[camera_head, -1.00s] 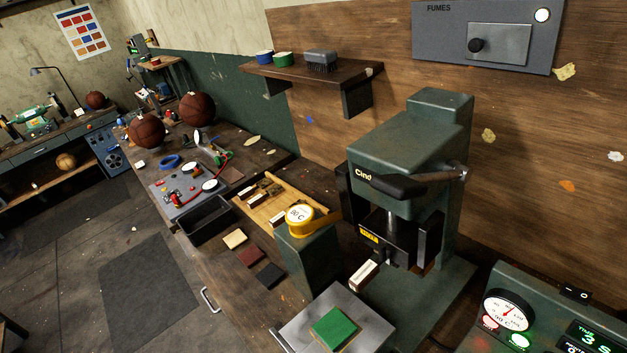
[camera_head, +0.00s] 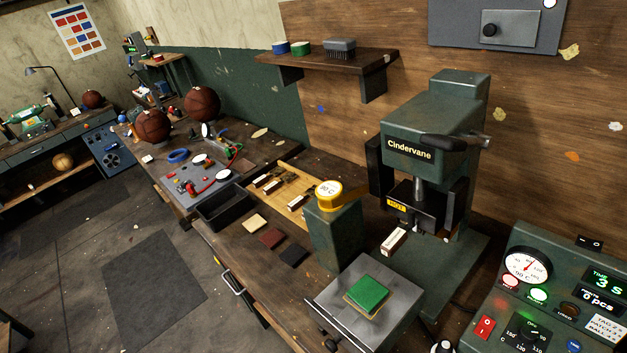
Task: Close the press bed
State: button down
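The press (camera_head: 430,150), a dark green machine marked "Cindervane", stands right of the middle on the workbench. Its black head block (camera_head: 408,208) carries a yellow "HOT" label and hangs above the bench. The press bed (camera_head: 335,300), a grey metal plate, sits out in front of the press, clear of the head block. A green square patch (camera_head: 367,296) lies on it over a slightly larger tan piece. A black lever (camera_head: 455,144) sticks out at the press's upper front. My gripper is not in view.
A control box (camera_head: 560,290) with gauge and lit displays is at right. A green post with a yellow "90 C" cap (camera_head: 329,192) stands left of the bed. Leather swatches (camera_head: 270,238) and a black tray (camera_head: 226,205) lie farther left. Open floor is at left.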

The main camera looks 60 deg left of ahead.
aim_at(359, 331)
jog(key=u, duration=0.05)
jog(key=k, duration=1.15)
jog(key=u, duration=0.8)
jog(key=i, duration=0.5)
jog(key=z, duration=0.1)
